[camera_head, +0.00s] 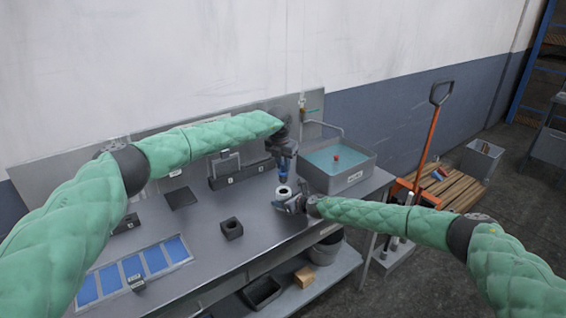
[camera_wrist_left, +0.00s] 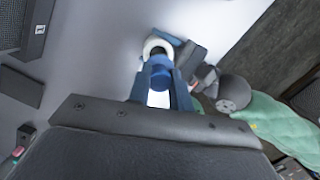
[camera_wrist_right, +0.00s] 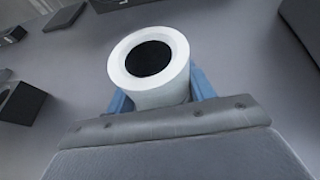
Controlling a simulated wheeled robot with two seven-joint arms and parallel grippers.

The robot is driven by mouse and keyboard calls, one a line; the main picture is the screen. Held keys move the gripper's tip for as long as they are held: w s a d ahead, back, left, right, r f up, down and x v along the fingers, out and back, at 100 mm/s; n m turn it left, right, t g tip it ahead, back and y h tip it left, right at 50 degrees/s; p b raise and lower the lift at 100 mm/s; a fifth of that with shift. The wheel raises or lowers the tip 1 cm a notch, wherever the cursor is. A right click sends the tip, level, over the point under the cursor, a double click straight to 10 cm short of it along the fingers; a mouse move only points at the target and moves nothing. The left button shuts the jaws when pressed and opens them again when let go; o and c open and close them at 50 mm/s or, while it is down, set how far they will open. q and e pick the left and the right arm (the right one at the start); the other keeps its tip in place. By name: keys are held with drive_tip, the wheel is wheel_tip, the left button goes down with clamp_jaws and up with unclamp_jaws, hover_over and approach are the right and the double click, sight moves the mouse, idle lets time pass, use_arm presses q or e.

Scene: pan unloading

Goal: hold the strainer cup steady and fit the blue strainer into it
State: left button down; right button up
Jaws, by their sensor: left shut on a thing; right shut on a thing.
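The strainer cup (camera_head: 283,192) is white with a dark round opening. It stands upright on the bench between the fingers of my right gripper (camera_head: 288,202), which is shut on it. In the right wrist view the cup (camera_wrist_right: 120,72) fills the space between the blue fingers, and its opening looks empty. My left gripper (camera_head: 284,168) points down from above and is shut on the blue strainer (camera_head: 283,181). The left wrist view shows the blue strainer (camera_wrist_left: 160,76) between the fingers, with the cup's white rim (camera_wrist_left: 148,47) beyond it. The strainer appears just above the cup, apart from it.
A grey basin of water (camera_head: 345,181) with a red item stands right of the grippers. A dark square block (camera_head: 231,229) and a tray with blue panels (camera_head: 103,269) lie to the left. A dark rack (camera_head: 240,175) stands behind. Bare bench lies between them.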

sight(284, 182)
use_arm(q)
drive_tip(key=shift+f, duration=1.45)
drive_tip(key=shift+d+f, duration=0.1)
drive_tip(key=shift+f, duration=2.45)
idle(2.3)
drive_tip(key=c, duration=1.2)
unclamp_jaws()
drive_tip(key=r, duration=0.4)
drive_tip(key=s+r, duration=0.1)
drive_tip(key=r, duration=0.3)
drive_tip(key=s+a+r, duration=0.1)
drive_tip(key=r, duration=0.3)
